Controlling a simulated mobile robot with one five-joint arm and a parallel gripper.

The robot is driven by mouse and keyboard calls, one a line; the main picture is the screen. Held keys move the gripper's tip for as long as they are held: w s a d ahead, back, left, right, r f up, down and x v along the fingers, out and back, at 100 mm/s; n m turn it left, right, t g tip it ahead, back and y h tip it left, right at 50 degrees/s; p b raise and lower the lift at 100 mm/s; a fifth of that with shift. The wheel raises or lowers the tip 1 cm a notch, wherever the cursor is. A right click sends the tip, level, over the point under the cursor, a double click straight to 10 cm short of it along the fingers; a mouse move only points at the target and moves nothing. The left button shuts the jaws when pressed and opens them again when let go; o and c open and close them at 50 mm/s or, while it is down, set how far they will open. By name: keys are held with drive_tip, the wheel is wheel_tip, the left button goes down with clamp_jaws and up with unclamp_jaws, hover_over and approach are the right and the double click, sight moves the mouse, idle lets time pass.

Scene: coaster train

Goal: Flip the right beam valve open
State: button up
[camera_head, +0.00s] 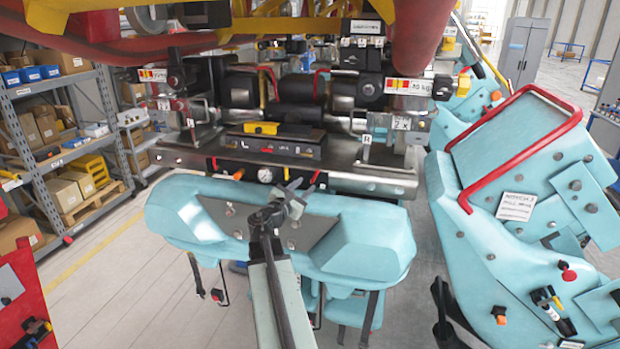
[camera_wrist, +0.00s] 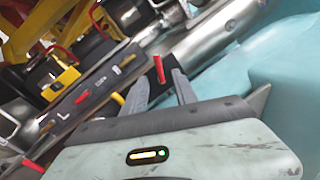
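The right red valve lever (camera_head: 313,178) sits at the right end of a dark beam panel, below the yellow box. In the wrist view the lever (camera_wrist: 159,68) appears between my fingertips, against a dark part. My gripper (camera_head: 293,187) is just left of and in front of it in the head view. In the wrist view my gripper (camera_wrist: 160,83) has its two fingers apart with a gap around the lever; I cannot tell whether either touches it. Another red lever (camera_head: 214,163) is at the panel's left end, also in the wrist view (camera_wrist: 32,165).
A yellow box (camera_head: 260,128) is above the panel. The turquoise train body (camera_head: 370,240) lies close below my gripper. A turquoise seat with a red bar (camera_head: 490,180) stands at right.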

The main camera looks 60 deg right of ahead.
sight(314, 177)
drive_tip(key=d, duration=0.5)
drive_tip(key=w+d, duration=0.1)
drive_tip(key=d, duration=0.1)
drive_tip(key=shift+d+f, duration=0.1)
drive_tip(key=shift+d, duration=0.05)
clamp_jaws()
